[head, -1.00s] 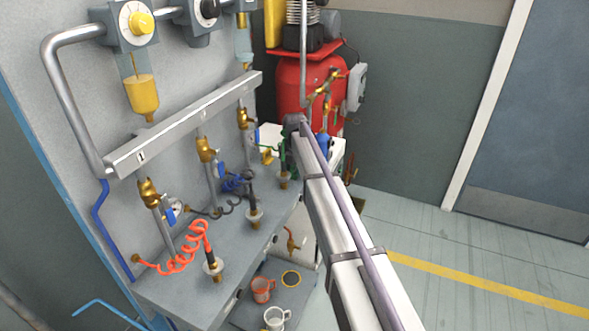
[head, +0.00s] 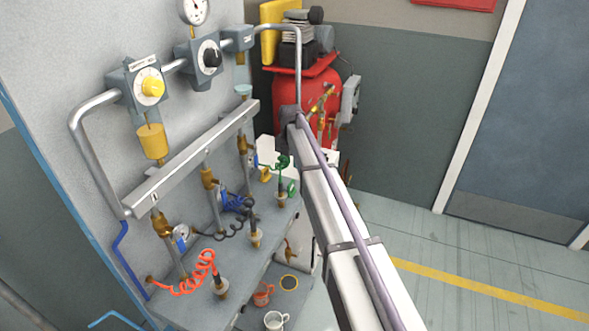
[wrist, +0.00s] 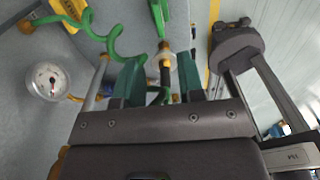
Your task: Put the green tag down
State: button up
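I cannot clearly make out the green tag. A small green piece (head: 292,187) shows beside the green coiled hose (head: 281,163) in the head view, but it is too small to identify. In the wrist view, my gripper (wrist: 160,80) has two dark teal fingers standing apart, with no tag visible between them. A black and brass nozzle (wrist: 165,68) shows in the gap, apparently beyond the fingers. The green hose (wrist: 98,40) curls to the left and passes behind the fingers.
A pressure gauge (wrist: 46,82) is close at left in the wrist view. Mugs (head: 275,320) stand lower down. A red tank (head: 296,105) is behind.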

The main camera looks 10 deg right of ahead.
jog(key=s+m, duration=2.8)
jog(key=s, duration=0.9)
jog(key=shift+s+m, duration=0.4)
